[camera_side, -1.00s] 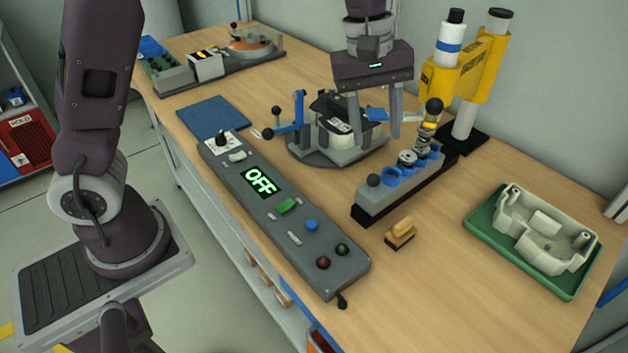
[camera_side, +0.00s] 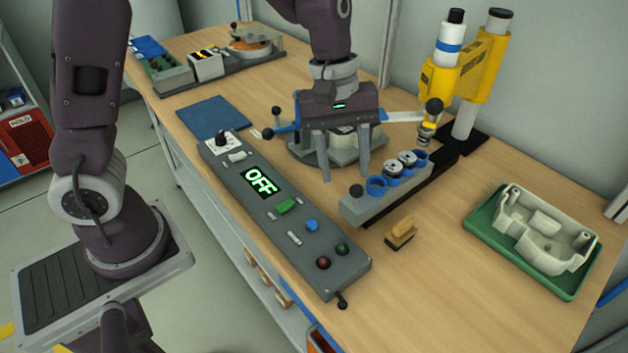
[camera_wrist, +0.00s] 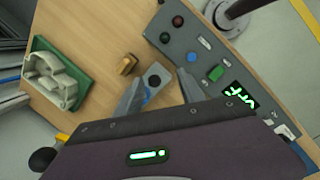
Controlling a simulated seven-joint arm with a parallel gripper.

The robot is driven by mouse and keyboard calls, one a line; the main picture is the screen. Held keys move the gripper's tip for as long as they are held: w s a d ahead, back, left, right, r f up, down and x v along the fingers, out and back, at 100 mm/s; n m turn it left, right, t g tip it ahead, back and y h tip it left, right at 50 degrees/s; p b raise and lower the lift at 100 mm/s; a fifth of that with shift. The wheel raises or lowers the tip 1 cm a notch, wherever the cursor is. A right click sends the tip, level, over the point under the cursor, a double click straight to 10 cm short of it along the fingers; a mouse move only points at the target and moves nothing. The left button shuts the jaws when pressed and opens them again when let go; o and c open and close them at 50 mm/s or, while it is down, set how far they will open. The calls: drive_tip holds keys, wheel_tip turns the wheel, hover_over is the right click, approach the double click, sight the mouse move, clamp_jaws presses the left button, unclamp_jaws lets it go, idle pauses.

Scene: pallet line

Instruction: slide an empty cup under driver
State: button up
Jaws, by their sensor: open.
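A grey slide block (camera_side: 362,213) sits on a black rail (camera_side: 410,203), with a round knob (camera_side: 356,190) at its near left end. It carries a row of blue cups. The cup nearest the knob (camera_side: 376,187) looks empty; the two behind it (camera_side: 393,170) hold metallic or dark parts. The driver (camera_side: 428,128) hangs from a yellow stand above the far end of the row. My gripper (camera_side: 345,176) is open, fingers down, by the knob end. In the wrist view the slide block (camera_wrist: 160,73) shows between and beyond my fingertips (camera_wrist: 157,80).
A control panel (camera_side: 225,172) reading OFF lies left of the slide. A green tray (camera_side: 480,228) with a pale casting is at right. A round fixture (camera_side: 300,148) with levers is behind my gripper.

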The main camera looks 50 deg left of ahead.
drive_tip(key=s+d+r+m+g+h, duration=0.3)
drive_tip(key=s+d+r+h, duration=0.2)
drive_tip(key=s+h, duration=0.3)
drive_tip(key=shift+s+r+g+h, duration=0.3)
drive_tip(key=shift+s+r+h, duration=0.15)
drive_tip(key=shift+s, duration=0.8)
drive_tip(key=shift+d, duration=0.1)
drive_tip(key=n+t+h, duration=0.4)
drive_tip(key=n+t, duration=0.9)
drive_tip(key=n, duration=0.2)
approach(370, 207)
wheel_tip(370, 207, up, 4)
drive_tip(key=w+d, duration=0.2)
drive_tip(key=d, duration=0.1)
drive_tip(key=x, duration=0.6)
drive_tip(key=shift+f, duration=0.3)
drive_tip(key=shift+w+d, duration=0.15)
drive_tip(key=shift+d, duration=0.05)
clamp_jaws()
